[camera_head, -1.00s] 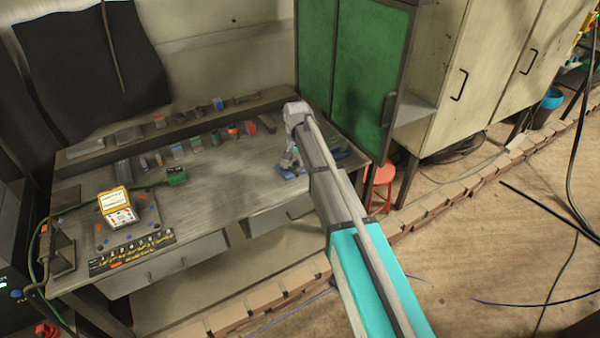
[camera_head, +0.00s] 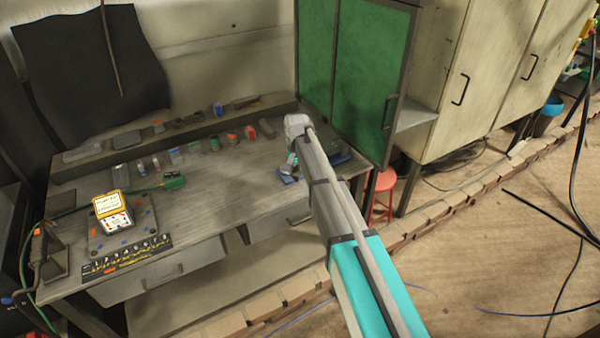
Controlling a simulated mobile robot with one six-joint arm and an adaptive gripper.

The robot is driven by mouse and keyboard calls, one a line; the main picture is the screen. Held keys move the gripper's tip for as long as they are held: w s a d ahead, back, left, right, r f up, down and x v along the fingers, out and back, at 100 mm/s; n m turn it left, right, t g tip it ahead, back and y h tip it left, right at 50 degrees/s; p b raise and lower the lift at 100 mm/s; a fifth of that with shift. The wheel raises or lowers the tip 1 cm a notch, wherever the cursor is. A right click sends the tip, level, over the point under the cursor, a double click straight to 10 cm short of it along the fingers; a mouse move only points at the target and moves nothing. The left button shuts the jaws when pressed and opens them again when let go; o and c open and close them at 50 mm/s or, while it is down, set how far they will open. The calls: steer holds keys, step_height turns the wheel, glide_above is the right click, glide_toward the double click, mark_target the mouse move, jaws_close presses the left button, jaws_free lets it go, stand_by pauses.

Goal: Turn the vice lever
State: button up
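A small blue thing (camera_head: 289,179), perhaps part of the vice, lies on the right part of the grey workbench (camera_head: 225,190); another dark blue piece (camera_head: 338,158) shows to the right of my arm. My arm reaches from the bottom of the picture up to the bench's right end. My gripper (camera_head: 290,166) is small, at the end of the arm, pointing down close above or beside the blue thing. I cannot tell whether it touches anything or how its fingers stand. The vice lever cannot be made out; my arm covers part of that area.
A green cabinet (camera_head: 365,75) stands right behind my arm, with a red stool (camera_head: 381,192) beside it. Several small blocks line the back of the bench. The bench middle is clear.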

jaws_close()
steer(key=shift+d, duration=0.4)
steer(key=shift+a, duration=0.25)
